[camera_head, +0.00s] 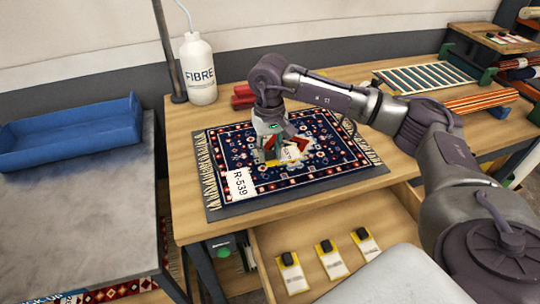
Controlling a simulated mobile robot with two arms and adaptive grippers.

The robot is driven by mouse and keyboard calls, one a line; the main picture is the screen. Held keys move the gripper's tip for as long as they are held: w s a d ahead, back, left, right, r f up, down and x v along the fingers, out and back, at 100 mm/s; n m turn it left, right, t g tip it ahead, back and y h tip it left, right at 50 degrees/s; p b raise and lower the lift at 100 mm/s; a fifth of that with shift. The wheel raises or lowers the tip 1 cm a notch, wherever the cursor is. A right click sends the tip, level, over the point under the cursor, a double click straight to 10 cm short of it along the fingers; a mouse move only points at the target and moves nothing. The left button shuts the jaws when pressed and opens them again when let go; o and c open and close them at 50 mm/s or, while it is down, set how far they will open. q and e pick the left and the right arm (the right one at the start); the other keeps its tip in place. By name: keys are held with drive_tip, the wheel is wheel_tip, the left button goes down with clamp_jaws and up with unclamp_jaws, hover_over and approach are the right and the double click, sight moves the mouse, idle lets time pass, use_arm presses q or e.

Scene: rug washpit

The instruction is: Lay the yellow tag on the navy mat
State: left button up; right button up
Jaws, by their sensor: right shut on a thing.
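My right gripper (276,152) points down over the navy mat (335,160), a patterned rug with pale fringes at both ends. It is shut on the yellow tag (290,156), which shows a white face with dark print and a yellow edge. The fingers partly hide the tag, and I cannot tell whether it touches the mat. A white label reading R-539 (240,186) lies at the mat's front left corner. My left gripper is not in view.
The mat lies on a dark sheet on a wooden bench (190,140). A white FIBRE bottle (198,70) and a red object (242,96) stand behind. An open drawer (300,240) below holds several tags. A blue tray (70,140) sits on the left table.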

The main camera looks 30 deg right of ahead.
sight(270, 153)
wheel_tip(270, 153, down, 2)
drive_tip(key=shift+f, duration=0.5)
drive_tip(key=o, duration=0.8)
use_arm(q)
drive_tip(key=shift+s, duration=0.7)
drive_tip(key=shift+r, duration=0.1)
use_arm(e)
drive_tip(key=shift+r+p, duration=0.35)
drive_tip(key=shift+r+b, duration=0.3)
drive_tip(key=shift+r, duration=0.1)
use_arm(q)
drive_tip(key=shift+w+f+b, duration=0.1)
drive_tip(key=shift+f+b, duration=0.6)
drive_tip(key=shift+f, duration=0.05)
use_arm(e)
wheel_tip(270, 153, up, 11)
drive_tip(key=shift+f, duration=0.1)
